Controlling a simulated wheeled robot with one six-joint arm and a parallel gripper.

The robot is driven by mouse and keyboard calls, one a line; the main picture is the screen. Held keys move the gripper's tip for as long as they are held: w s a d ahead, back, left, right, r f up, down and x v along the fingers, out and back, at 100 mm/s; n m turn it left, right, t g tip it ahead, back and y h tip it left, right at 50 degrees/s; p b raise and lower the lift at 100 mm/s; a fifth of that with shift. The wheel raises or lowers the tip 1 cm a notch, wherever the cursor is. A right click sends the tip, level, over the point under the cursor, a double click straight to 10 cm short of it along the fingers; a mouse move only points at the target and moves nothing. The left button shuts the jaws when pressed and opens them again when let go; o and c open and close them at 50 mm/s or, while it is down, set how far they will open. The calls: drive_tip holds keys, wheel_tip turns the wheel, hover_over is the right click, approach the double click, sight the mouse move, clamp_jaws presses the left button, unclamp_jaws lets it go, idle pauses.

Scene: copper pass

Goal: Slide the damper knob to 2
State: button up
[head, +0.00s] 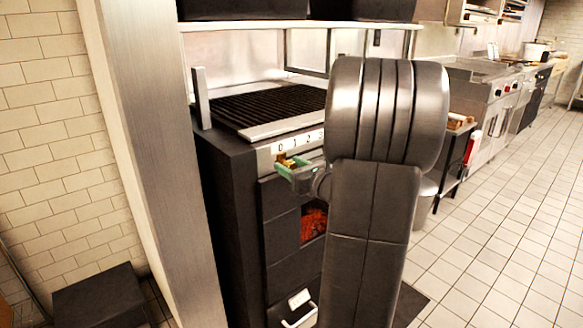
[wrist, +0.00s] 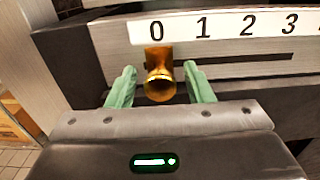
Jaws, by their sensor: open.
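The brass damper knob (wrist: 160,84) sits under the 0 on the white number strip (wrist: 235,25), at the left end of a dark slot (wrist: 240,59). The strip reads 0, 1, 2, 3 from left to right in the wrist view. My gripper (wrist: 160,82) is open, with one green finger on each side of the knob. Small gaps seem to show between fingers and knob; I cannot tell whether either touches. In the head view my gripper (head: 294,168) is at the grill's front panel, and the knob (head: 285,160) shows partly behind it.
The charcoal grill with its dark grate (head: 265,105) stands ahead, with glowing coals (head: 313,225) in an opening below the panel. A steel post (head: 165,150) stands close on the left. Tiled floor (head: 480,260) is open on the right.

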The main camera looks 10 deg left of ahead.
drive_tip(key=shift+c, duration=0.2)
clamp_jaws()
drive_tip(key=w+d+p, duration=0.1)
drive_tip(key=w+d, duration=0.1)
drive_tip(key=w+d+p, duration=0.1)
drive_tip(key=w+d, duration=0.1)
drive_tip(key=w, duration=0.1)
drive_tip(key=w+d+p, duration=0.1)
drive_tip(key=w+d, duration=0.1)
drive_tip(key=w, duration=0.1)
drive_tip(key=shift+d, duration=0.1)
drive_tip(key=shift+o, duration=0.2)
unclamp_jaws()
drive_tip(key=shift+s, duration=0.1)
drive_tip(key=p+v, duration=0.1)
drive_tip(key=v, duration=1.2)
drive_tip(key=shift+s+d+p, duration=0.25)
drive_tip(key=shift+d+p, duration=0.05)
drive_tip(key=shift+p, duration=0.05)
